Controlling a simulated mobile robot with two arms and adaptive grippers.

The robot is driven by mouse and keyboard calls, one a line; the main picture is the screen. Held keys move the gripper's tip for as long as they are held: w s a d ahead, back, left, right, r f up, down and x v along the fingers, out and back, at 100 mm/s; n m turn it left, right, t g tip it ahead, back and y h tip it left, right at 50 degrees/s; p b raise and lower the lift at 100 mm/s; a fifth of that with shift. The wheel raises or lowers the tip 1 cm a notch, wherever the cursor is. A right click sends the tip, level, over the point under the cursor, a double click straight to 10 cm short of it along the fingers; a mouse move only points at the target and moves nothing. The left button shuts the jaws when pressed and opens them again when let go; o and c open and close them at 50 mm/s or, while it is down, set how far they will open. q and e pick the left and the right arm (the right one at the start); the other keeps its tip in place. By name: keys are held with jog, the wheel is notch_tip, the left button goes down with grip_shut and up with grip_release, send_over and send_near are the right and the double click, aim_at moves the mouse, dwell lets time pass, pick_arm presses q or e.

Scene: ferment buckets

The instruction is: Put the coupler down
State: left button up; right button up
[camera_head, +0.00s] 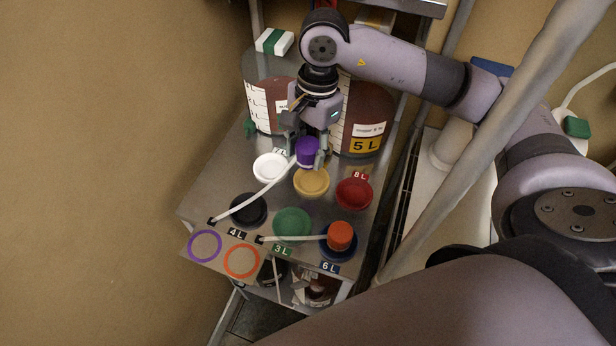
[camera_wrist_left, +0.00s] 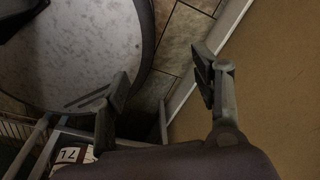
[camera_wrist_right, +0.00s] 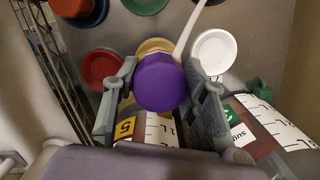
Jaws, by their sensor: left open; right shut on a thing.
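The purple coupler (camera_head: 307,150) has a white hose on it that runs to a hole in the grey bench top. My right gripper (camera_head: 306,154) is shut on it, at the back of the bench by the yellow cup (camera_head: 311,183) and the white cup (camera_head: 268,168). In the right wrist view the purple coupler (camera_wrist_right: 160,82) sits between the fingers and partly covers the yellow cup. I cannot tell whether it touches the cup. An orange coupler (camera_head: 341,235) with its own hose sits at the blue cup. My left gripper (camera_wrist_left: 160,85) is open and empty, away from the bench.
A purple ring (camera_head: 205,246) and an orange ring (camera_head: 242,261) mark the bench's front left, both empty. Black (camera_head: 248,210), green (camera_head: 292,223) and red (camera_head: 354,193) cups stand in between. Large vessels (camera_head: 366,112) stand behind. A grey pole (camera_head: 470,150) crosses on the right.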

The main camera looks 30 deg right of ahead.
jog(key=m, duration=0.1)
jog(key=d+m, duration=0.1)
jog(key=m, duration=0.2)
jog(key=shift+w+d+r+t, duration=0.25)
jog(key=shift+w+t, duration=0.05)
jog(key=shift+f+p, duration=0.2)
jog(key=shift+p, duration=0.1)
jog(key=f+p, duration=0.1)
jog(key=f, duration=0.4)
jog(key=shift+w+f+p, duration=0.2)
jog(key=shift+p, duration=0.15)
notch_tip(320, 180, down, 4)
jog(key=shift+r+p, duration=0.2)
jog(key=shift+p, duration=0.45)
jog(key=shift+f, duration=0.35)
pick_arm(q)
jog(key=r, duration=0.1)
jog(key=d+r, duration=0.1)
jog(key=r, duration=0.1)
jog(key=shift+w+d+r, duration=0.15)
jog(key=shift+d+r, duration=0.15)
jog(key=shift+r, duration=0.1)
pick_arm(e)
jog(key=shift+f, duration=0.1)
